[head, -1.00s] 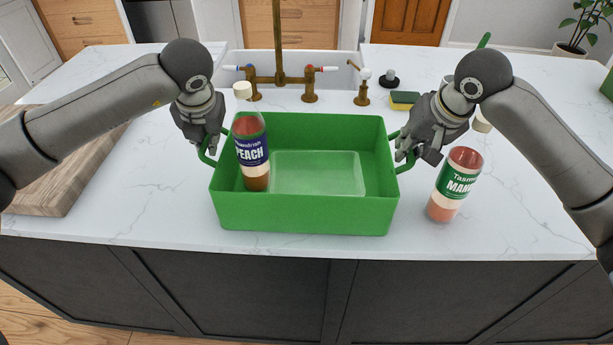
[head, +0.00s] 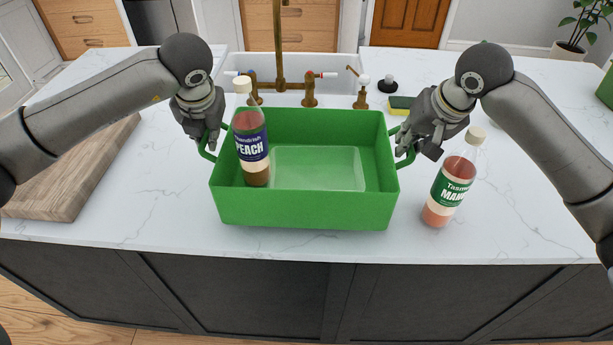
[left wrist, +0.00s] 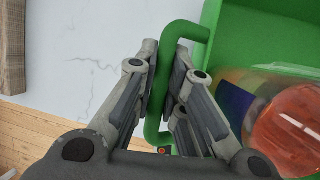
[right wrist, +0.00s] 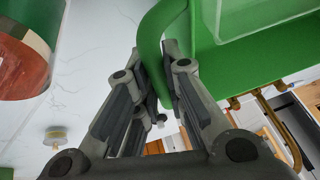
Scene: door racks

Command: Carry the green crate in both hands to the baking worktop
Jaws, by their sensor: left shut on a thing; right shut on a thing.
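The green crate (head: 305,210) is in front of me, over the white marble counter; I cannot tell whether its base touches the counter. A peach bottle (head: 252,150) stands in its left part, and a clear box (head: 318,168) lies in its middle. My left gripper (head: 207,138) is shut on the crate's left handle, shown between the fingers in the left wrist view (left wrist: 162,95). My right gripper (head: 408,146) is shut on the right handle, also seen in the right wrist view (right wrist: 150,45). Which surface is the baking worktop is unclear.
A mango bottle (head: 450,190) stands on the counter (head: 520,215) close to the crate's right side, below my right gripper. A wooden board (head: 75,180) lies at left. A sink with brass taps (head: 281,65) and a sponge (head: 401,104) are behind.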

